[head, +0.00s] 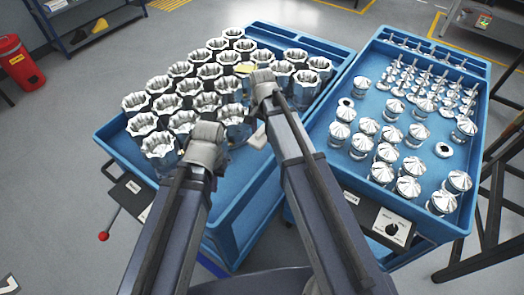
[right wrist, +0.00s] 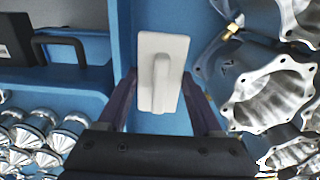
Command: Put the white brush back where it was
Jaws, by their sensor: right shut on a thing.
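The white brush (right wrist: 175,48), a pale flat block with a raised grip, is between the two fingers of my right gripper (right wrist: 160,82), which is shut on it. In the head view a white piece that looks like the brush (head: 257,138) shows beside my right arm, over the bare near part of the left blue tray (head: 262,180). My right wrist (head: 263,84) hides the right fingers there. My left gripper (head: 205,147) is over the tray near the front housings; its fingers are hidden. I cannot tell whether the brush touches the tray.
Rows of machined housings (head: 185,121) fill the left tray's far and left parts, close to both grippers. A second blue tray (head: 335,172) at right holds shiny pointed parts (head: 388,153) and small stemmed parts. A yellow item (head: 243,69) lies among the housings. A red bin (head: 20,62) stands far left.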

